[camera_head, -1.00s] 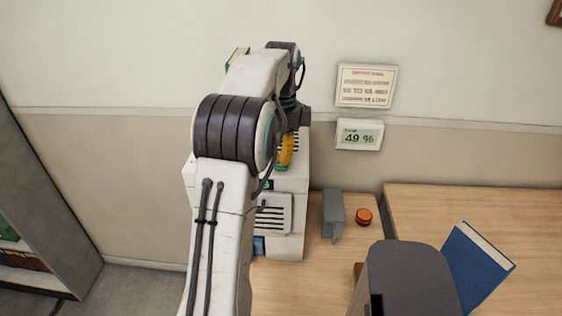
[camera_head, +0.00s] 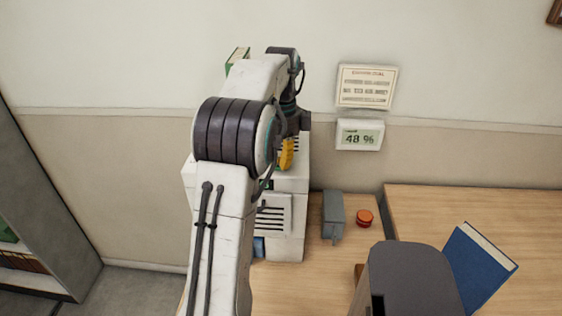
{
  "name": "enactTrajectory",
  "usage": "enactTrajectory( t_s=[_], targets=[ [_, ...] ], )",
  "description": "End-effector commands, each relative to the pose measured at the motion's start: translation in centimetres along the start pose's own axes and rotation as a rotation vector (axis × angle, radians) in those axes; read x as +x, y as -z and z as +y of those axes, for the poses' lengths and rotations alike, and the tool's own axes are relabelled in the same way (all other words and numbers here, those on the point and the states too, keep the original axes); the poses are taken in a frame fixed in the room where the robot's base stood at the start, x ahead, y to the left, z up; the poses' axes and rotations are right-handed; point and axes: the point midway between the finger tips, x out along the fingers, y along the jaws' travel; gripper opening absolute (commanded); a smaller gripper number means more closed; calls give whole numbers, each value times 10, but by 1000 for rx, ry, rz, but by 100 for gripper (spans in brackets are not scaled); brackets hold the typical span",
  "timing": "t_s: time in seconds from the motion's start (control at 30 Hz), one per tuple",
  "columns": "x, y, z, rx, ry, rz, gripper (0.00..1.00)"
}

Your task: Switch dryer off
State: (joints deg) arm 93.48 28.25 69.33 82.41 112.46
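The dryer appears to be the white cabinet (camera_head: 286,240) with a slatted vent on its front, standing at the wall behind my arm. My arm hides much of its left side and top. A small dark panel with a green mark (camera_head: 268,184) shows above the vent. My gripper (camera_head: 290,133) is at the dryer's upper part, mostly hidden by my own arm, and its fingers cannot be made out. A yellow part (camera_head: 287,155) shows just below it; whether they touch cannot be told. A wall display (camera_head: 359,136) reads 48 %.
A grey box (camera_head: 333,214) and a round orange-red piece (camera_head: 364,217) are on the wooden surface right of the dryer. A blue book (camera_head: 478,268) leans on the desk (camera_head: 500,215) at right. A green book (camera_head: 237,57) shows behind my arm. A shelf (camera_head: 40,200) stands left.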

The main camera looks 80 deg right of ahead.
Motion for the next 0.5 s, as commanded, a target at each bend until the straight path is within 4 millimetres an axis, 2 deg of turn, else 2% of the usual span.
enactTrajectory(
  t_s=[0.5],
  targets=[
    [8,0,0,0,-3,1,0]
  ],
)
